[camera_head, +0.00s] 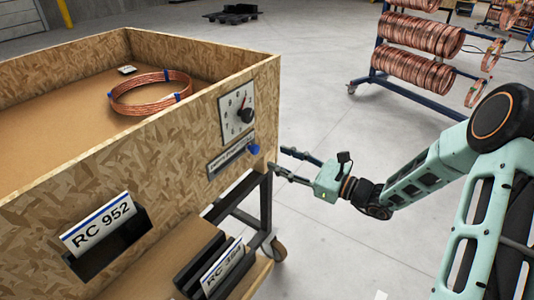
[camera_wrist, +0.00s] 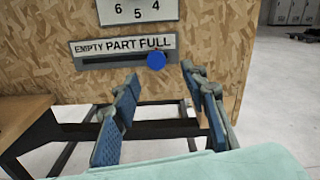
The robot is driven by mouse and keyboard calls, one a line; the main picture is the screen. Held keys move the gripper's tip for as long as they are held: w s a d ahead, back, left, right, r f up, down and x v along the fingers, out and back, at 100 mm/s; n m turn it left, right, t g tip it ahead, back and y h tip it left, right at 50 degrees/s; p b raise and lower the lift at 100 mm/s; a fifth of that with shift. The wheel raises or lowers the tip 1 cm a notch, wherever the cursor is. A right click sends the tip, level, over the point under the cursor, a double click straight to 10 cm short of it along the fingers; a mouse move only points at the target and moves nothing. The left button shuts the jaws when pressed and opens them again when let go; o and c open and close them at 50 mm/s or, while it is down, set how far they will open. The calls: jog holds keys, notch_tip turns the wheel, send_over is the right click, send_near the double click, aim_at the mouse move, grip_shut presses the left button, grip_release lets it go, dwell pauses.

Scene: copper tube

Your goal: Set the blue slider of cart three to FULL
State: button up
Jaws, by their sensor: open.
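The blue slider knob (camera_head: 253,149) is at the right end of its slot on the label plate (camera_head: 229,159), on the side of the wooden cart box (camera_head: 170,145). In the wrist view the round blue knob (camera_wrist: 156,61) sits under the word FULL. The plate (camera_wrist: 110,46) reads EMPTY, PART, FULL from left to right. My gripper (camera_head: 281,160) is just right of the cart's corner in the head view. In the wrist view my gripper (camera_wrist: 160,76) has its two fingers apart and empty, with the knob beyond and between the fingertips. No contact shows. No cart number three is legible.
A dial (camera_head: 238,111) is above the slider. A copper coil (camera_head: 150,92) lies in the box. Card RC 952 (camera_head: 98,226) is in a front holder, with a lower shelf (camera_head: 165,262) below. A coil rack (camera_head: 420,50) stands behind. Floor right of the cart is clear.

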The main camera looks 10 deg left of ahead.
jog(key=shift+v, duration=1.55)
jog(key=shift+a, duration=0.1)
